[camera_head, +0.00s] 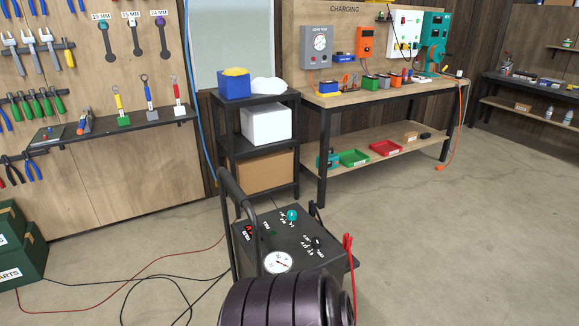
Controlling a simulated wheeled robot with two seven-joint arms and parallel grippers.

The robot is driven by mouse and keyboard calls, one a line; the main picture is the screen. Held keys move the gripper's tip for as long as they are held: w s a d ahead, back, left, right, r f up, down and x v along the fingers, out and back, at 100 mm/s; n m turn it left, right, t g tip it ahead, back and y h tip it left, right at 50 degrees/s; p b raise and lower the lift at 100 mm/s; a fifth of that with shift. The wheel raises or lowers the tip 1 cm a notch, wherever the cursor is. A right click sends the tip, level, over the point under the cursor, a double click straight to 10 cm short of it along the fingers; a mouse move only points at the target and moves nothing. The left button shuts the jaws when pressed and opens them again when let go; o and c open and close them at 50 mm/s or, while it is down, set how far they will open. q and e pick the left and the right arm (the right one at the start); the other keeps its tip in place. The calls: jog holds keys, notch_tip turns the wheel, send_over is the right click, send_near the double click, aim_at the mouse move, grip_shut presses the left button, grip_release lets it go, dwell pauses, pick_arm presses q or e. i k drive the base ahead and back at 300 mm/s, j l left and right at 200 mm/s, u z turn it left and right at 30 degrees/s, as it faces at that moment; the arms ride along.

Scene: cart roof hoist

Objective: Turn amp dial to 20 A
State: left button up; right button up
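A black wheeled battery charger (256,243) with a tall curved handle (227,205) stands on the floor at the lower middle. Its tilted top panel carries a teal knob (292,215) with small white marks around it. A smaller dark knob (318,241), also ringed by white marks, sits nearer the right edge. The marks are too small to read, so I cannot tell which knob is the amp dial or its setting. A round white gauge (278,262) is at the panel's near edge. Neither of my grippers shows.
My dark ribbed body part covers the charger's near side. Red clamps (348,262) hang at its right. Red and black cables (150,277) lie on the floor at left. A black shelf (230,143) and a workbench (395,93) stand behind. The floor at right is clear.

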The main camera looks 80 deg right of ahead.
aim_at(291, 215)
jog(key=z, duration=2.35)
jog(key=l+u, duration=0.1)
jog(key=i+l, duration=0.05)
